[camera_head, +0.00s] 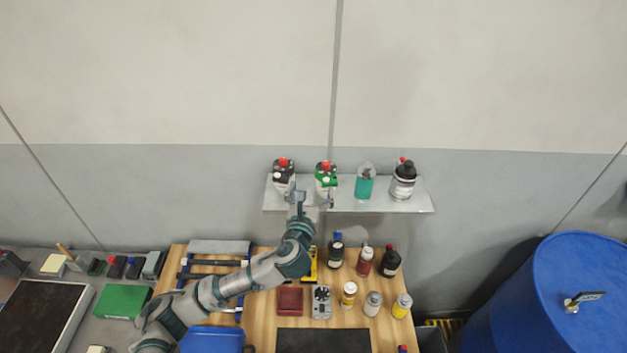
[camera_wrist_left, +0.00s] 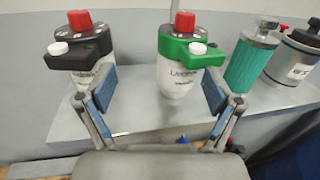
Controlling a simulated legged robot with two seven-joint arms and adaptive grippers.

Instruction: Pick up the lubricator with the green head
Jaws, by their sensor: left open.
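The lubricator with the green head (camera_head: 326,178) stands upright on the wall shelf. It has a white body and a red cap, and it also shows in the left wrist view (camera_wrist_left: 180,78). My left gripper (camera_head: 312,200) is open at the shelf's front edge. In the left wrist view its fingers (camera_wrist_left: 158,92) are spread wide, with the green-headed lubricator ahead, between them but nearer the right finger. I see no contact. A similar lubricator with a black head (camera_wrist_left: 82,48) stands to its left, partly behind the left finger. My right gripper is not in view.
The shelf (camera_head: 420,205) also holds a teal container (camera_head: 365,186) and a grey container with a black top (camera_head: 403,182) to the right. Below, a wooden bench (camera_head: 262,318) carries several bottles. A blue barrel (camera_head: 545,300) stands at the right.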

